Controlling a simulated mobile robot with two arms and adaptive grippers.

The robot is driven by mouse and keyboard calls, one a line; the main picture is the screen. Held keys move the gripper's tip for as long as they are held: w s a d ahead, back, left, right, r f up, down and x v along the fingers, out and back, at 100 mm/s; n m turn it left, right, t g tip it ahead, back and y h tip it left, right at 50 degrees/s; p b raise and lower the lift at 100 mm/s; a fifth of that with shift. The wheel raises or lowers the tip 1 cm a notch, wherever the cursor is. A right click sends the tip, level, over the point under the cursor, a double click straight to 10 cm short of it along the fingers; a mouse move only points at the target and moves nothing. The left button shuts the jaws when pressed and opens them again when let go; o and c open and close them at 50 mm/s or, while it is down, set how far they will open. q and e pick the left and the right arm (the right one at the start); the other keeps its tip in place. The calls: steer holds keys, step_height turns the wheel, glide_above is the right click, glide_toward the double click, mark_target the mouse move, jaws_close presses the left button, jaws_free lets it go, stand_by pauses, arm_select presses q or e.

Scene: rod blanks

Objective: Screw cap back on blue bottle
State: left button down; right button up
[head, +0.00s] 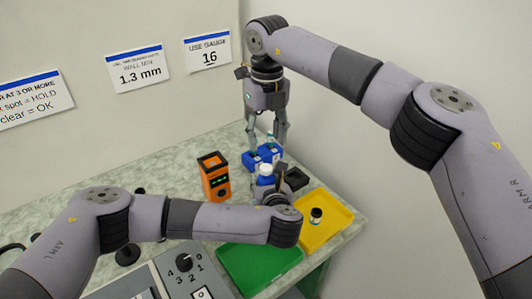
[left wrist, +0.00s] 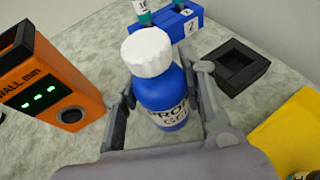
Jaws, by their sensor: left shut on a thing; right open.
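The blue bottle (head: 265,179) stands upright on the table, with a label reading "PRO... GEL" in the left wrist view (left wrist: 172,115). The white ribbed cap (left wrist: 148,52) sits on its mouth and also shows in the head view (head: 265,168). I cannot tell how tightly it is screwed. My left gripper (left wrist: 165,90) is shut on the bottle's body, one finger on each side; in the head view my left wrist hides the lower bottle. My right gripper (head: 268,141) is open, pointing down above the blue rack, behind the bottle.
The blue rack (left wrist: 184,24) with vials stands behind the bottle. An orange gauge (head: 214,178) with green lights stands left. A black square holder (left wrist: 238,66) lies right. A yellow tray (head: 333,223) holds a dark vial (head: 316,215). A green tray (head: 255,262) and dial box (head: 180,275) lie in front.

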step_height(320, 180, up, 4)
steer(key=shift+f, duration=0.25)
arm_select(q)
steer(key=c, duration=0.9)
jaws_free()
steer(key=shift+c, duration=0.2)
steer(key=v, duration=1.2)
steer(key=shift+d+f, duration=0.1)
steer(key=shift+f, duration=0.05)
